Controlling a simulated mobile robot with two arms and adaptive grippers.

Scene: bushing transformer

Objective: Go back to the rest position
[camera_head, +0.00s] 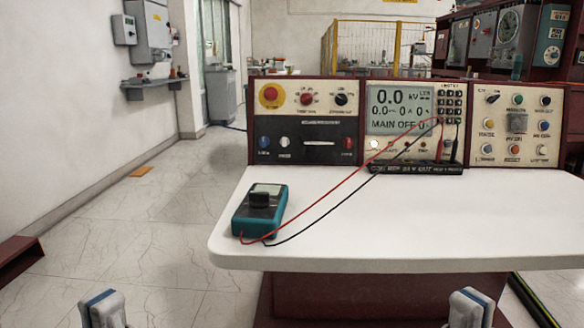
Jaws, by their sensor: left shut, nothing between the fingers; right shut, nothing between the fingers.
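My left gripper (103,309) shows at the bottom left edge of the head view, over the floor and left of the white table. My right gripper (468,308) shows at the bottom right, in front of the table's front edge. Both are shut and empty, cut off by the frame's lower edge, and touch nothing in view.
A white table (400,225) with rounded corners bears a teal multimeter (260,210). Its red and black leads run to a control panel (330,120) at the back, whose display reads 0.0 kV and MAIN OFF. The tiled floor (130,220) on the left is mostly clear.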

